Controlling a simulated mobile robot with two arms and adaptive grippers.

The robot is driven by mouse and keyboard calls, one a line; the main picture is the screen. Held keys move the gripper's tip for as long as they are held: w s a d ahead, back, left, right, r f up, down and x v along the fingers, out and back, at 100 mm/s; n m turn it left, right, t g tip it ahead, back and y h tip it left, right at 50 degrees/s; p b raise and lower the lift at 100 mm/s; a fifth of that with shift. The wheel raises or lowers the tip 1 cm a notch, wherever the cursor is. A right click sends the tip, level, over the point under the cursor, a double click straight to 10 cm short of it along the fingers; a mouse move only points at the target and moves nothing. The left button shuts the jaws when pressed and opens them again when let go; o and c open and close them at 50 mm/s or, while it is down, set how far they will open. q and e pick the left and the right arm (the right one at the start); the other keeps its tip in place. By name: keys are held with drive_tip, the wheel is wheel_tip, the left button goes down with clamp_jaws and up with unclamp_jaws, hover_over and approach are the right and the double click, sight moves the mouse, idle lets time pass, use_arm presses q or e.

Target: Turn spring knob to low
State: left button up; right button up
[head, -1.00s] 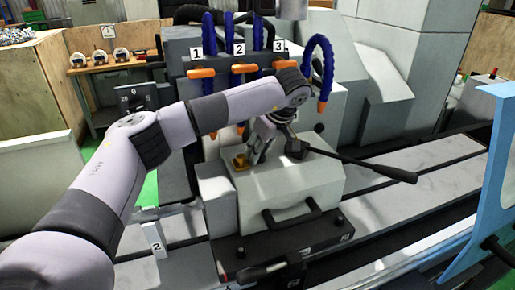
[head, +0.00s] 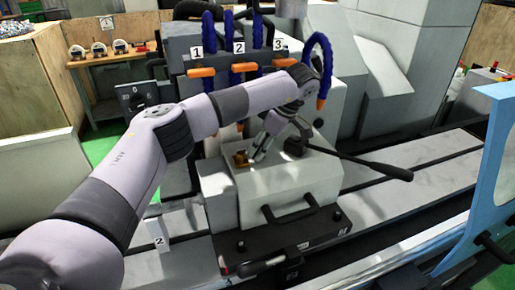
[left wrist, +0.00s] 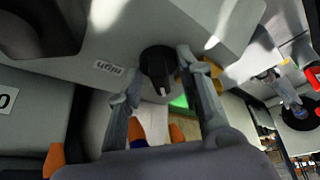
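The black spring knob (left wrist: 157,68) shows in the left wrist view on a light grey housing. It has a white mark on its side towards my gripper. A label reading "high" (left wrist: 108,68) shows upside down to its left. My left gripper (left wrist: 158,74) is open, with one finger on each side of the knob. The right-hand finger is very close to it; I cannot tell whether it touches. In the head view my left gripper (head: 257,150) points down at the top of the grey housing (head: 290,180), and the knob cannot be made out. My right gripper is not in view.
A long black lever (head: 360,165) extends right from the housing top. Orange-tipped blue hoses (head: 322,65) hang behind. A blue frame (head: 495,150) stands at the right.

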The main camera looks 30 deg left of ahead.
use_arm(q)
drive_tip(key=shift+r, duration=0.1)
drive_tip(key=shift+d+r+p, duration=0.2)
drive_tip(key=shift+r+p, duration=0.35)
drive_tip(key=shift+r, duration=0.05)
drive_tip(key=p+v, duration=0.4)
drive_tip(key=v, duration=0.1)
drive_tip(key=shift+d+r, duration=0.25)
drive_tip(key=shift+r, duration=0.1)
drive_tip(key=shift+w, duration=0.1)
